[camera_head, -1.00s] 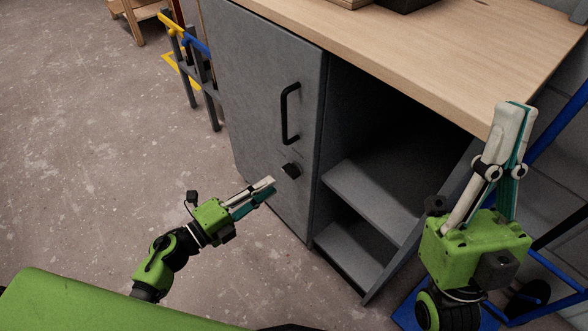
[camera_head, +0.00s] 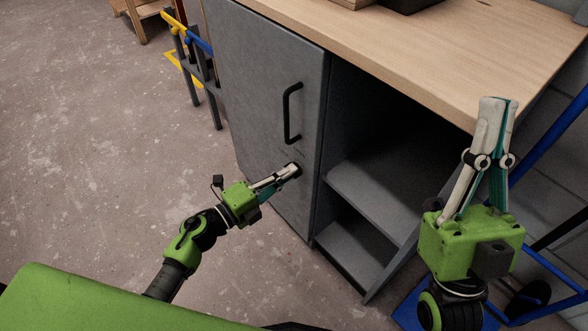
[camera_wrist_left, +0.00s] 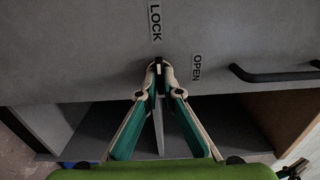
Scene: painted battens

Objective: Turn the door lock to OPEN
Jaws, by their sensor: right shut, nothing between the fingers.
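The grey cabinet door (camera_head: 262,110) is closed and has a small black lock knob (camera_head: 298,168) below its handle. In the left wrist view the knob (camera_wrist_left: 159,60) stands between my fingertips, by the word LOCK (camera_wrist_left: 155,22); the word OPEN (camera_wrist_left: 197,68) is to its right. My left gripper (camera_head: 293,171) is at the knob, its fingertips closed in on both sides of it and partly hiding it. My right gripper (camera_head: 497,101) is shut and empty, pointing up at the right, in front of the worktop.
A black bar handle (camera_head: 291,113) is on the door above the knob. Open shelves (camera_head: 375,200) are right of the door, under a wooden worktop (camera_head: 440,55). A blue frame (camera_head: 553,135) stands at the right. The floor (camera_head: 90,150) at the left is clear.

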